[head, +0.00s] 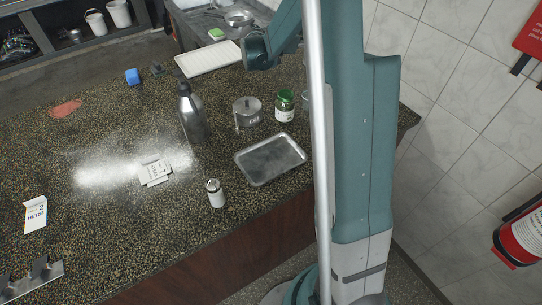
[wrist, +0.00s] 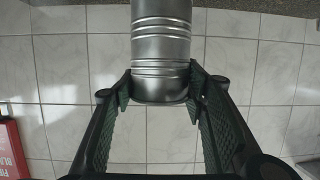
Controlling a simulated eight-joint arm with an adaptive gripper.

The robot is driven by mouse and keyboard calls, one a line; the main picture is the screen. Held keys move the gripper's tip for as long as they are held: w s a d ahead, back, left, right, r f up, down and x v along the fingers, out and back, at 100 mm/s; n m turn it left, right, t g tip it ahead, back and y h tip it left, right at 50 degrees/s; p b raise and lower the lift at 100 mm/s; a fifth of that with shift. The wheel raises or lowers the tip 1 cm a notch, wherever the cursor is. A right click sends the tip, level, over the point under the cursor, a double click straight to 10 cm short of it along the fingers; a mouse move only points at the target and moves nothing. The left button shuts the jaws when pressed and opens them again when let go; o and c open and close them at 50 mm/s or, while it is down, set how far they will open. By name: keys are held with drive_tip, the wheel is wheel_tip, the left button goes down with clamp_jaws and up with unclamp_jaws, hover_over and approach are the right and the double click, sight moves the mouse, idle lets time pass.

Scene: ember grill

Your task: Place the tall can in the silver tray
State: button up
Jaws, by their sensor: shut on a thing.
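The tall can (wrist: 160,30) is a silver, ribbed metal can in the wrist view. My gripper (wrist: 160,78) is shut on it, with one dark green-padded finger on each side near its lower end in the picture. The can's other end runs out of the top of that view. The silver tray (head: 243,166) is a shallow, empty-looking metal tray on the speckled counter in the head view, left of my arm. I cannot make out my gripper or the held can in the head view. The tray is not seen in the wrist view.
Near the tray stand a small white-labelled shaker (head: 216,194), a metal pot (head: 247,112), a green-lidded jar (head: 284,106) and a dark metal bottle (head: 191,114). A white card pack (head: 155,172) lies left. A tiled wall and fire extinguisher (head: 524,237) are at right.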

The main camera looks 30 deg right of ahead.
drive_tip(key=s+a+r+n+t+b, duration=0.1)
drive_tip(key=s+a+b, duration=0.1)
drive_tip(key=s+a, duration=0.95)
drive_tip(key=s+a+r+n+t+b, duration=0.1)
drive_tip(key=s+a+b, duration=0.1)
drive_tip(key=s+a, duration=0.95)
drive_tip(key=s+a+f+t+b, duration=0.1)
drive_tip(key=s+a+f, duration=0.1)
drive_tip(key=s+a, duration=0.5)
drive_tip(key=shift+a+f+n+b, duration=0.3)
drive_tip(key=shift+a+f+b, duration=0.1)
drive_tip(key=shift+a, duration=0.35)
drive_tip(key=shift+f, duration=0.1)
drive_tip(key=shift+f+b, duration=1.05)
drive_tip(key=shift+f, duration=1.75)
drive_tip(key=shift+f+b, duration=0.85)
drive_tip(key=shift+f, duration=1.25)
drive_tip(key=shift+f, duration=0.1)
